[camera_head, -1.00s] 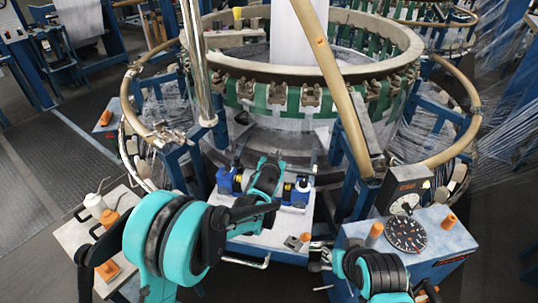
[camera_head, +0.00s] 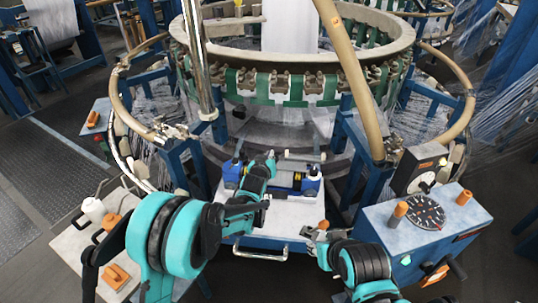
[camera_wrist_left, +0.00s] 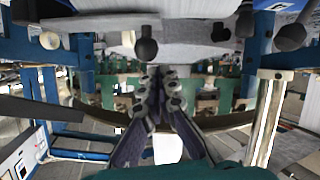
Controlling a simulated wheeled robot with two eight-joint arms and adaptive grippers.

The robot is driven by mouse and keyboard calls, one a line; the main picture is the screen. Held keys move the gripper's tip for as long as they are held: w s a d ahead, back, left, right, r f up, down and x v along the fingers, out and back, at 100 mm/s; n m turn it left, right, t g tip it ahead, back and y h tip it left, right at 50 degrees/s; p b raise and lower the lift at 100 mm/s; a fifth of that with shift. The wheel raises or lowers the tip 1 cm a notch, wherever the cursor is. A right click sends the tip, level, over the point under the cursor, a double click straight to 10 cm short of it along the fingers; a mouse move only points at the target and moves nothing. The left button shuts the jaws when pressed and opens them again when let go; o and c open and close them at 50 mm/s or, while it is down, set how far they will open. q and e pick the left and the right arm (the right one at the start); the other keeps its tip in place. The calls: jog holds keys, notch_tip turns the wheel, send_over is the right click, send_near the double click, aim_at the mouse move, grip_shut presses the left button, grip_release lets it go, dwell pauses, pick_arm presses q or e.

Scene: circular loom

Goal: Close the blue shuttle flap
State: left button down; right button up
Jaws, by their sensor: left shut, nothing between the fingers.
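The blue shuttle (camera_head: 312,184) lies crosswise on the white-topped table in front of the round loom. Its blue ends and some yellow and metal middle parts show. My left gripper (camera_head: 271,157) is shut and empty. It reaches across the middle of the shuttle and hides part of it; I cannot tell whether it touches it. The left wrist view shows its closed fingertips (camera_wrist_left: 163,72), with the loom's ring beyond. I cannot pick out the flap or its position clearly. My right gripper (camera_head: 317,240) is low at the table's front right corner, apart from the shuttle; its jaw opening is unclear.
The loom ring (camera_head: 300,83) stands behind the shuttle. A chrome post (camera_head: 203,70) and a tan slanted pole (camera_head: 352,75) frame the space.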

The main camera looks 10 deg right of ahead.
pick_arm(q)
jog(key=shift+a+f, duration=0.25)
jog(key=shift+f, duration=0.3)
jog(key=shift+r, duration=0.15)
jog(key=shift+r+p, duration=0.3)
jog(key=shift+r, duration=0.4)
